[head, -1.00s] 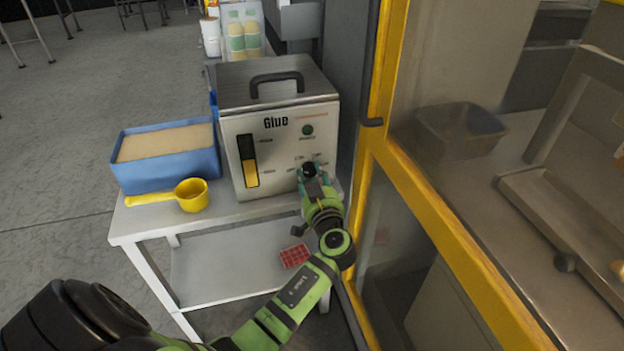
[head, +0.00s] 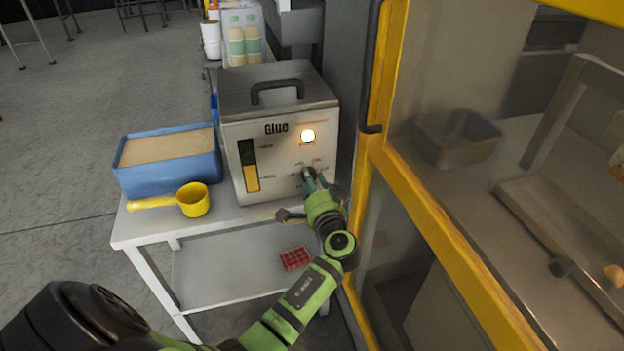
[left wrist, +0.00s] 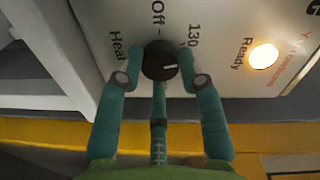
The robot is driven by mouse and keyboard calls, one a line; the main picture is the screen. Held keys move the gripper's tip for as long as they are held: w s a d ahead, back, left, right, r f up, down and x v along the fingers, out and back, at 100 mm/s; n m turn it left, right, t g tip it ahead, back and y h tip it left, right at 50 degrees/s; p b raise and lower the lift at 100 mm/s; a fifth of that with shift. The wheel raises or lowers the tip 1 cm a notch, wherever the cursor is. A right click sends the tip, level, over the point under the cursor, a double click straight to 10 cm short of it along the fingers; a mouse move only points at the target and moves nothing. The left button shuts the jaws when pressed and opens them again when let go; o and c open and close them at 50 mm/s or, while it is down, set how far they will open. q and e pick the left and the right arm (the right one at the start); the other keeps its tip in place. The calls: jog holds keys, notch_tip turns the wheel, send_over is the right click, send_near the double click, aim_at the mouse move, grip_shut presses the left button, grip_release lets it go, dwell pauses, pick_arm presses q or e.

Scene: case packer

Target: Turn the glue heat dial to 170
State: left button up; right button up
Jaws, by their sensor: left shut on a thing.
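The glue unit (head: 232,135) is a pale metal box with a black handle on top. Its heat dial (left wrist: 157,60) is a small black knob with a white mark. In the left wrist view the mark points right, a little below the direction of the printed 130; "Off" stands above the dial. The number at the mark cannot be read. My left gripper (head: 309,178) is shut on the dial, one teal finger on each side. The ready lamp (head: 308,136) glows bright; it also shows in the left wrist view (left wrist: 263,56). My right gripper is out of view.
A blue bin (head: 170,178) of tan material and a yellow scoop (head: 193,199) stand left of the unit on the white table (head: 150,228). A red checked item (head: 295,259) lies on the lower shelf. A yellow-framed enclosure (head: 425,205) stands close on the right.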

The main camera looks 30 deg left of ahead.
pick_arm(q)
jog(key=m+p, duration=0.1)
jog(key=m, duration=0.2)
jog(key=m+p, duration=0.1)
jog(key=m, duration=0.2)
jog(key=m+p, duration=0.2)
jog(key=m, duration=0.1)
jog(key=shift+w+d+r+m, duration=0.1)
jog(key=shift+w+r+m, duration=0.1)
jog(key=shift+r+m, duration=0.2)
jog(key=m+p, duration=0.2)
jog(key=m, duration=0.3)
jog(key=shift+f+y+p, duration=0.1)
jog(key=shift+y+p, duration=0.3)
jog(key=shift+s+f+m+p, duration=0.15)
jog(key=shift+m+p, duration=0.4)
jog(key=shift+m, duration=0.75)
jog(key=shift+w+f+m+p, duration=0.1)
jog(key=shift+m+p, duration=0.4)
jog(key=shift+m, duration=0.8)
jog(key=shift+f, duration=0.1)
jog(key=o, duration=1.1)
jog(key=shift+o, duration=0.2)
